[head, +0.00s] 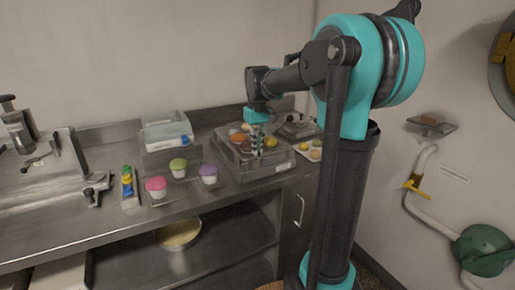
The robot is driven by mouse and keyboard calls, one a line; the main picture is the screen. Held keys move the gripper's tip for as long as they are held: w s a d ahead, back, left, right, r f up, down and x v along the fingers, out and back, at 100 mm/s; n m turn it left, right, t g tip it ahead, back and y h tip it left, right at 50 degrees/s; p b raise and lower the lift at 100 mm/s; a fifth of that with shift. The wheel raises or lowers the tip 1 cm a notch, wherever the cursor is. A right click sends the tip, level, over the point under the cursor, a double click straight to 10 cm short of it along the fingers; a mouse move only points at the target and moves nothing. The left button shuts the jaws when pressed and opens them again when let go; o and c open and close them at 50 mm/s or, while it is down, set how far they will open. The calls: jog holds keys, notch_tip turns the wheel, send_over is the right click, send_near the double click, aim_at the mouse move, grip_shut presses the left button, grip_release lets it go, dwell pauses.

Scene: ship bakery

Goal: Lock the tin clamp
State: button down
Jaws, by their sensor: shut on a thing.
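A grey metal tin (262,173) stands on the counter right of centre, with several orange, yellow and brown baked goods in its top. My gripper (257,151) points down from above into the middle of the tin. Its dark fingers are shut on a small part there, which looks like the tin clamp. The fingers and the baked goods hide most of this part, and I cannot tell whether the clamp is locked.
Pink (156,187), green (178,167) and purple (209,173) cupcakes stand left of the tin. A white and blue box (167,131) is behind them. A tray of yellow pieces (310,150) is at the right. Metal fittings (95,187) stand far left. Bare counter lies along the front edge.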

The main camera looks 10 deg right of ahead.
jog(key=c, duration=1.7)
grip_release()
jog(key=shift+r, duration=0.1)
notch_tip(320, 180, up, 12)
